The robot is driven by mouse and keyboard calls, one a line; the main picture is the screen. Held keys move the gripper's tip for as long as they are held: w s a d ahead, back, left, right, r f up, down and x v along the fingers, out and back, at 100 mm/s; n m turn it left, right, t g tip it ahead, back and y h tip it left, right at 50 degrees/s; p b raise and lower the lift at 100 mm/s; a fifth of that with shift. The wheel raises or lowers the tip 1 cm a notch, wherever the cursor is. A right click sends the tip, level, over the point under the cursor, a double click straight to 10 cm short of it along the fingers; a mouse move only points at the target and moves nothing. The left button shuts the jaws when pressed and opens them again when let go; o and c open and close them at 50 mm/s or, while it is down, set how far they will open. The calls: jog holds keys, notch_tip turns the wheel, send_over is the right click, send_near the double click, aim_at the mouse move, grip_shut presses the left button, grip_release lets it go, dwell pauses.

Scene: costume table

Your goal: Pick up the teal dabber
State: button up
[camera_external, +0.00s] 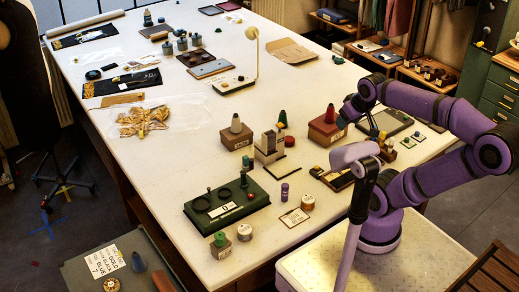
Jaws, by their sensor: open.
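My gripper (344,118) hangs at the end of my purple arm, open, with its fingers small and dark in this view. Another green-topped piece (219,239) stands on a small brown block near the front edge of the table, well away from my gripper.
The white table (190,130) carries a beige cone on a second brown box (237,137), a grey block holder (269,148), a dark green tray (227,206), a purple cylinder (284,192) and a dark tablet (391,121). The table's middle has free room.

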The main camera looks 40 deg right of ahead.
jog(key=n+g, duration=0.5)
jog(key=n, duration=3)
send_over(246, 157)
jog(key=f, duration=2.5)
jog(key=shift+s+d, duration=0.15)
jog(key=shift+d, duration=0.2)
jog(key=shift+a+f, duration=0.1)
jog(key=shift+f, duration=0.35)
notch_tip(246, 157, down, 6)
jog(key=shift+r, duration=0.25)
jog(key=f, duration=0.5)
jog(key=shift+w+a, duration=0.2)
jog(key=shift+a, duration=0.05)
jog(key=c, duration=0.8)
